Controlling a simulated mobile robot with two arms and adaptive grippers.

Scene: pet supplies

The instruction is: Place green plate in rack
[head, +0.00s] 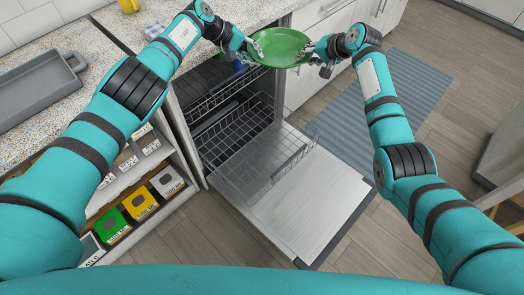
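A green plate (280,46) is held up between my two grippers, above the open dishwasher near the counter's edge. My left gripper (250,47) is at the plate's left rim and appears closed on it. My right gripper (311,50) is at its right rim and appears closed on it. The lower rack (243,140) is pulled partly out over the open dishwasher door (310,200), and it looks empty. An upper rack (215,95) sits inside, partly in shadow. A small blue item (239,66) shows below the plate, partly hidden.
A grey tray (38,92) lies on the speckled counter (115,50) at left. A yellow object (129,5) stands at the back. Shelves at lower left hold several boxes, one yellow (139,203). A blue striped mat (345,125) lies on the floor at right.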

